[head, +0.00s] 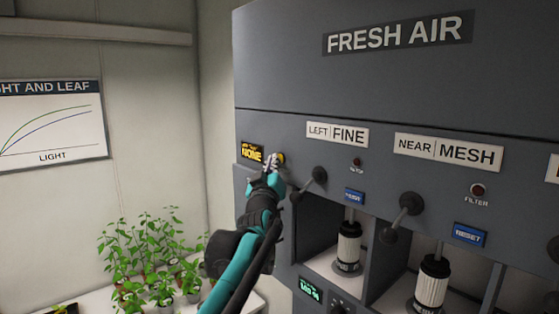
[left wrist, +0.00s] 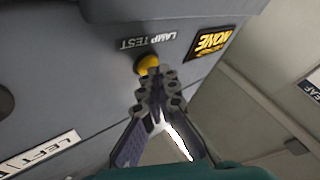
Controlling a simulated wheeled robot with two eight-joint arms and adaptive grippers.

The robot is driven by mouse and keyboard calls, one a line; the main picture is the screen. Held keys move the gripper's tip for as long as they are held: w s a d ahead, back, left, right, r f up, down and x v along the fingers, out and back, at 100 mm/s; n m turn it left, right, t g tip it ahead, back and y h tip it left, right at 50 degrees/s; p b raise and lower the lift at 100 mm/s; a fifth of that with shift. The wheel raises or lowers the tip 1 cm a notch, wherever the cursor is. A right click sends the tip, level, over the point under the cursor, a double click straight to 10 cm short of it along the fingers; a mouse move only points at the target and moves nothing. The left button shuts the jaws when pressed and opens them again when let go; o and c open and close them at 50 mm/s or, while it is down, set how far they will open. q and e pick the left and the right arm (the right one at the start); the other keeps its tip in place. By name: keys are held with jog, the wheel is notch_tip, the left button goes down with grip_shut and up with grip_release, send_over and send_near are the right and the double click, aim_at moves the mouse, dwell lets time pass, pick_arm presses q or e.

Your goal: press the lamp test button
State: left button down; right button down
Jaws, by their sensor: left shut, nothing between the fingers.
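The lamp test button is a round yellow button (left wrist: 147,64) below the LAMP TEST label (left wrist: 147,41) in the left wrist view. In the head view the yellow button (head: 281,158) shows just beside my fingertips on the grey panel. My left gripper (head: 271,162) is shut and empty, with its tips at the button. In the left wrist view my left gripper (left wrist: 156,78) overlaps the button's lower edge; I cannot tell whether it touches. My right gripper is not in view.
A small display reading NONE (head: 252,152) sits left of the button. A dark knob lever (head: 314,180) sticks out just right of my gripper. Potted plants (head: 150,262) stand on a white bench at lower left. Open bays with white filters (head: 348,247) lie to the right.

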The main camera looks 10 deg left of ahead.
pick_arm(q)
jog(key=shift+s+a, duration=0.35)
jog(key=shift+s, duration=0.1)
jog(key=s+a, duration=0.1)
jog(key=s, duration=0.1)
jog(key=s+a, duration=0.2)
dwell(0.4)
dwell(0.4)
jog(key=s+d+f+m+g+b, duration=0.1)
jog(key=s+f+g+b, duration=0.3)
jog(key=f, duration=2.1)
jog(key=s+d+f+m+g+h+b, duration=0.1)
jog(key=s+f+m+g+b, duration=0.2)
jog(key=s+f+b, duration=1.4)
jog(key=s+d+f+m+g+b, duration=0.1)
jog(key=s+f+g+b, duration=0.6)
jog(key=f, duration=2.7)
jog(key=s+m+b, duration=0.1)
jog(key=s+b, duration=0.3)
jog(key=s, duration=0.2)
jog(key=shift+s+d+f+m+h, duration=0.25)
jog(key=shift+s+d+m+h, duration=0.05)
jog(key=shift+h, duration=0.1)
